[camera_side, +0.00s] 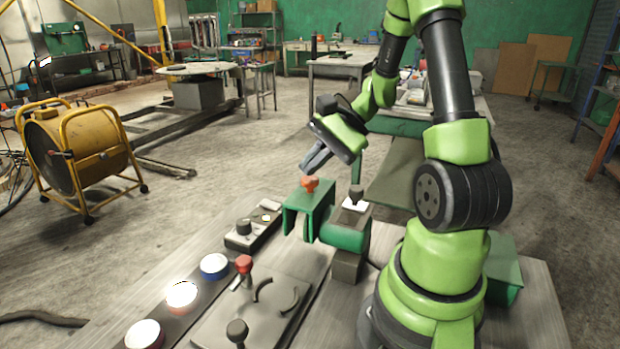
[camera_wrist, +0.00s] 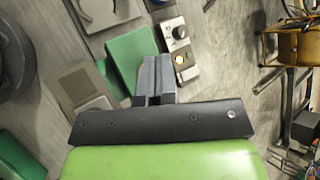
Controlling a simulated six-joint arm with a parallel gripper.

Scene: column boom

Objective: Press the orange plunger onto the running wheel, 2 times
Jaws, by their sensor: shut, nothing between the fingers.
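The orange plunger (camera_side: 310,183) stands upright on top of a green hood (camera_side: 291,215) in the side view. The running wheel is not clearly visible; the hood may cover it. A green motor-like body (camera_side: 345,232) adjoins the hood on its right. My gripper (camera_side: 307,165) is shut and empty, tilted down to the left, with its fingertips just above the plunger; a small gap seems to show. In the wrist view my shut fingers (camera_wrist: 155,62) reach over the green hood (camera_wrist: 128,52), and the plunger is hidden there.
A black knob (camera_side: 356,192) stands on a white plate right of the plunger. A control box (camera_side: 252,228) lies left of the hood. Several round lamps (camera_side: 181,294) and a red-tipped lever (camera_side: 243,264) are nearer the camera. A yellow drum fan (camera_side: 80,150) stands on the floor.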

